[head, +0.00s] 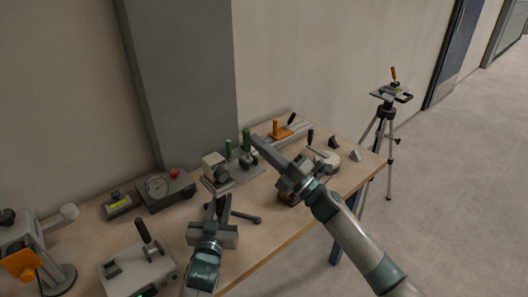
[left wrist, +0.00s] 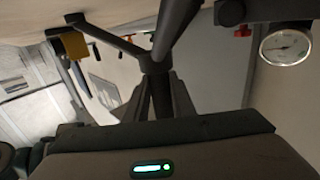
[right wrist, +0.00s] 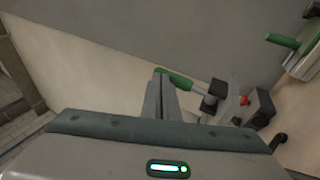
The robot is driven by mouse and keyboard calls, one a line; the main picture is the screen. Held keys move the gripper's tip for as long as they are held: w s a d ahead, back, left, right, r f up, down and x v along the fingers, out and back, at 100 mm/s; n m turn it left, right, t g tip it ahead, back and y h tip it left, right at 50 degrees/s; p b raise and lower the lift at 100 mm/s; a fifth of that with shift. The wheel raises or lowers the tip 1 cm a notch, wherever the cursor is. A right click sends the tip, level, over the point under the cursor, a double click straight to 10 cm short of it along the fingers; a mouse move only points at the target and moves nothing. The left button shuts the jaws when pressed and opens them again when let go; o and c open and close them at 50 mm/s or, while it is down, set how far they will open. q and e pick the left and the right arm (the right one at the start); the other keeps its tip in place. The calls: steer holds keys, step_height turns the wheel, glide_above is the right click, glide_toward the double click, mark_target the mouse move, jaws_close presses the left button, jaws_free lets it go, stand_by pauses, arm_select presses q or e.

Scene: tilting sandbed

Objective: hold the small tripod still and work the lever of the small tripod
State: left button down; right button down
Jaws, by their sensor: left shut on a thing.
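The small tripod (head: 219,182) stands on the table with a pale block-like head and dark legs. Its dark legs meet at a hub (left wrist: 156,65) in the left wrist view. My left gripper (left wrist: 155,100) is shut on the tripod's dark stem just by that hub. My right gripper (head: 254,141) reaches in from the right, its fingers together. Its tips are close to a green handle (right wrist: 176,78), which joins a dark block (right wrist: 213,91) by a pale rod. I cannot tell whether they touch it, or whether this handle is the tripod's lever.
A gauge box (head: 166,190) with a red knob and a grey lever box (head: 140,268) are left of the tripod. An orange-handled device (head: 281,130) stands behind my right gripper. A larger tripod (head: 385,112) stands on the floor beyond the table's right end.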

steer(key=shift+x, duration=1)
steer(key=shift+w+a+r, duration=0.1)
steer(key=shift+w+a, duration=0.3)
steer(key=shift+w, duration=0.35)
steer(key=shift+d, duration=0.1)
arm_select(q)
steer(key=shift+f, duration=0.1)
arm_select(e)
steer(key=s+d+r, duration=0.5)
steer(key=s+d, duration=0.2)
steer(key=d, duration=0.2)
steer(key=shift+s+d+r, duration=0.3)
steer(key=shift+s+d, duration=0.1)
arm_select(q)
steer(key=c, duration=1.4)
jaws_free()
steer(key=s+a, duration=0.1)
steer(key=s, duration=1.1)
